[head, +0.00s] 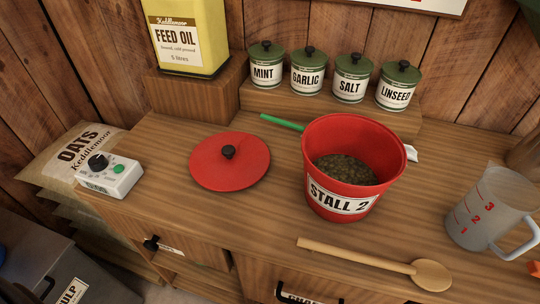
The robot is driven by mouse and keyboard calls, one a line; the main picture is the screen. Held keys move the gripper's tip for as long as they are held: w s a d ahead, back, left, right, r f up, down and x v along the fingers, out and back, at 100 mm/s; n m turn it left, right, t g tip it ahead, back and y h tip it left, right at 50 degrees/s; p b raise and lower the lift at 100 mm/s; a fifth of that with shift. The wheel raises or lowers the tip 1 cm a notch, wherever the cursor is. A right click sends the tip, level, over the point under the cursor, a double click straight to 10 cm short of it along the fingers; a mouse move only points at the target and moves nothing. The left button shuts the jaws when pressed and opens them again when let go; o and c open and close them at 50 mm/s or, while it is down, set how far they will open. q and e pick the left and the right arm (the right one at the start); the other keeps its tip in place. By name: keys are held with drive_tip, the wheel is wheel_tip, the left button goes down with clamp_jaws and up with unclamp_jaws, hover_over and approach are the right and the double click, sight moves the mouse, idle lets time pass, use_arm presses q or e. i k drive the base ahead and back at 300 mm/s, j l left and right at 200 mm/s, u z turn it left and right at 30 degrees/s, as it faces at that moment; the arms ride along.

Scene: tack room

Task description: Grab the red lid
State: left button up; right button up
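The red lid (215,172) is a round disc lying flat on the wooden counter. It has a black knob (228,152) at its centre. It lies to the left of a red bucket (340,205) labelled "STALL 2", with a gap of bare wood between them. The bucket is uncovered and holds dark, grainy feed. Nothing rests on the lid. Neither of my grippers shows clearly in the head view.
A white timer box (112,182) sits left of the lid, and a green handle (282,122) lies behind, toward the bucket. A wooden spoon (360,255) and a measuring jug (482,215) are at right. Feed oil (190,25) and several tins stand behind on raised blocks.

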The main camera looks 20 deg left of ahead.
sight(228, 161)
drive_tip(key=k+j+u, duration=0.2)
drive_tip(key=j, duration=0.3)
drive_tip(key=j+u, duration=0.25)
drive_tip(key=j, duration=0.3)
drive_tip(key=k+j+u, duration=0.2)
drive_tip(key=j, duration=0.35)
drive_tip(key=i+l, duration=0.3)
drive_tip(key=l, duration=0.15)
